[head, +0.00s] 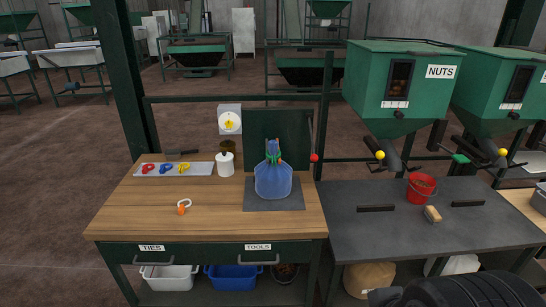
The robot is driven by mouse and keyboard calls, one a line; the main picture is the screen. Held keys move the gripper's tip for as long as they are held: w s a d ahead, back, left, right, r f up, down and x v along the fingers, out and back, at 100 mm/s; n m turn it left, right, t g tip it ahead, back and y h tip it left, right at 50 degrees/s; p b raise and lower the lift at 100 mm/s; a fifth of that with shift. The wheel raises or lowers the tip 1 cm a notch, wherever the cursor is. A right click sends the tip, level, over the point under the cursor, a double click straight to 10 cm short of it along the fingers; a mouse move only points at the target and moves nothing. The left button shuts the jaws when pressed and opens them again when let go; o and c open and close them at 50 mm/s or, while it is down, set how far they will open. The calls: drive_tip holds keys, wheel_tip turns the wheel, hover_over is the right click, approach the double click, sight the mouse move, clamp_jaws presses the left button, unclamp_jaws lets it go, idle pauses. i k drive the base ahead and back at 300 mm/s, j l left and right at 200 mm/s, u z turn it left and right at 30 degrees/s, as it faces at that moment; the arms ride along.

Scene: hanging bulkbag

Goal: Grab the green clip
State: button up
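A small green piece (271,147), which looks like the green clip, is at the gathered neck of a translucent blue bag (273,182). The bag stands upright on a dark mat (294,205) on the wooden workbench. Small red or orange bits show beside the green piece, too small to make out. Whether the green piece grips the neck or only rests against it I cannot tell. A black rounded part at the bottom right looks like my arm, well away from the bag. My gripper's fingers are not in view.
A tray (203,169) holds red, blue and yellow pieces. A white bottle (225,164) stands left of the bag; an orange-and-white hook-like item (183,207) lies in front. Right, a grey table (400,234) carries a red bucket (420,188) and tan block (432,214) below green hoppers.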

sight(271, 158)
drive_tip(key=i+u, duration=0.35)
drive_tip(key=i, duration=0.2)
drive_tip(key=i+u, duration=0.35)
drive_tip(key=i, duration=0.2)
drive_tip(key=i+l+u, duration=0.35)
drive_tip(key=i, duration=0.15)
drive_tip(key=i+j, duration=0.05)
drive_tip(key=j, duration=0.05)
